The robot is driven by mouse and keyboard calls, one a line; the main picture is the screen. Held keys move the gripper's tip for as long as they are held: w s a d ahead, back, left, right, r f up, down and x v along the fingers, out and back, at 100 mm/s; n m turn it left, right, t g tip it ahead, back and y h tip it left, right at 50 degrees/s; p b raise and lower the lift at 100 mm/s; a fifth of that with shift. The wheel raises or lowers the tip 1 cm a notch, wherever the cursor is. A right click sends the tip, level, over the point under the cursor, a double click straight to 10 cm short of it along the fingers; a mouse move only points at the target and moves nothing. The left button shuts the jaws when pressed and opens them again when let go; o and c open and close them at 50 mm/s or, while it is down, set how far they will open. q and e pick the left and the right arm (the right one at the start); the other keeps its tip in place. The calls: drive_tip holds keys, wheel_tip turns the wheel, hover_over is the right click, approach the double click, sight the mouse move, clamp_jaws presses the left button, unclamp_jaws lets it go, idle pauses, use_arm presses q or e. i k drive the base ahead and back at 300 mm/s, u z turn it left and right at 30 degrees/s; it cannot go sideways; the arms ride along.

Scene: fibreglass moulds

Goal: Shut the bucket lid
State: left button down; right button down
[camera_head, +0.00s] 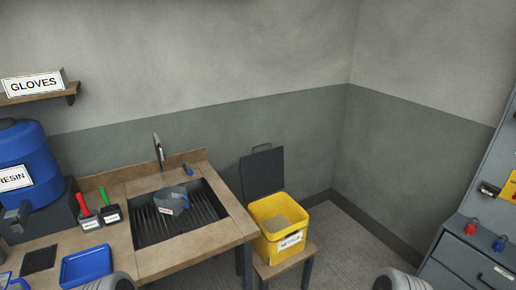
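The yellow bucket (265,243) stands on a low wooden stool to the right of the sink bench. It is open at the top, with pale tan contents visible inside and a white label on its front. Its dark grey lid (262,172) stands upright at the back edge of the bucket, with a thin loop handle on top, so the bucket is open. Neither of my grippers is in view. Only rounded grey parts, seemingly of my arms, show at the bottom edge, well apart from the bucket.
The wooden bench (150,262) holds a sink (150,230) with a grey jug (172,203), a blue tray (86,266) and a blue resin drum (28,160). A grey cabinet (455,262) stands at the right. Floor (345,250) is clear between stool and cabinet.

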sight(262, 173)
drive_tip(key=u, duration=1.7)
drive_tip(key=k, duration=0.1)
drive_tip(key=z, duration=3.15)
drive_tip(key=i, duration=1.4)
drive_tip(key=u, duration=0.7)
drive_tip(key=i, duration=0.95)
drive_tip(key=u, duration=0.75)
